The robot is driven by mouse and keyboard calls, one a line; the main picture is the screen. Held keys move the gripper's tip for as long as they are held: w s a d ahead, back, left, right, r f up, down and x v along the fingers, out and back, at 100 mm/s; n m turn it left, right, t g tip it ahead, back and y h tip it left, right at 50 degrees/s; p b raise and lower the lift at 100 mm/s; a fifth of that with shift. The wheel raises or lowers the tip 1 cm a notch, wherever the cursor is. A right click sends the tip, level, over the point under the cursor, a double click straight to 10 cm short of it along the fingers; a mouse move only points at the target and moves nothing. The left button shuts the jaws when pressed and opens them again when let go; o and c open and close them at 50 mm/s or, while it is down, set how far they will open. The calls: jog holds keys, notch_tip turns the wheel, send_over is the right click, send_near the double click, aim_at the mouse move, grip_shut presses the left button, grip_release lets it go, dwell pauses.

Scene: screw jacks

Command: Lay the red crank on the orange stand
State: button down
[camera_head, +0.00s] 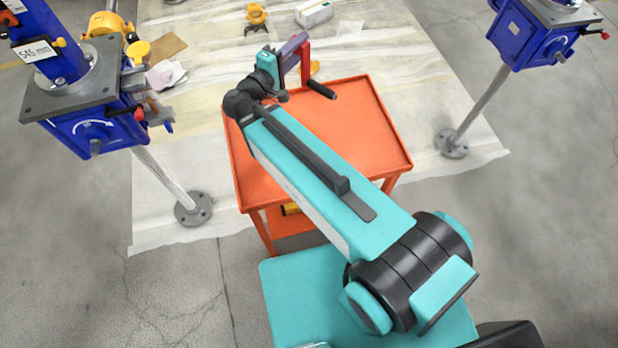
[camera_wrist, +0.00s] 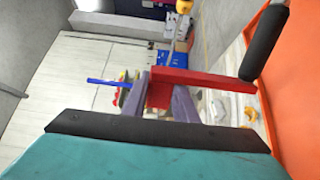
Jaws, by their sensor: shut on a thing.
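The red crank (camera_head: 305,66) has a red arm and a black handle, which hangs over the far edge of the orange stand. My gripper (camera_head: 295,46) has purple fingers and is shut on the crank, above the stand's far side. In the wrist view, the red crank (camera_wrist: 205,78) sits between the two fingers of my gripper (camera_wrist: 160,98), with its black handle at upper right. The orange stand (camera_head: 362,118) is a cart with a flat, rimmed top. It also shows at the right of the wrist view (camera_wrist: 297,80).
A blue screw jack (camera_head: 95,128) stands at left and another (camera_head: 532,38) at right, each on a post with a round floor plate. A white box (camera_head: 313,13) and a yellow object (camera_head: 257,15) lie on the floor sheet beyond. The visible stand top is clear.

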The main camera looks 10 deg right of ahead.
jog(key=shift+d, duration=0.2)
jog(key=shift+f+b, duration=0.55)
jog(key=shift+b, duration=0.05)
notch_tip(320, 180, down, 6)
jog(key=b, duration=0.6)
jog(key=shift+a, duration=0.25)
dwell(0.3)
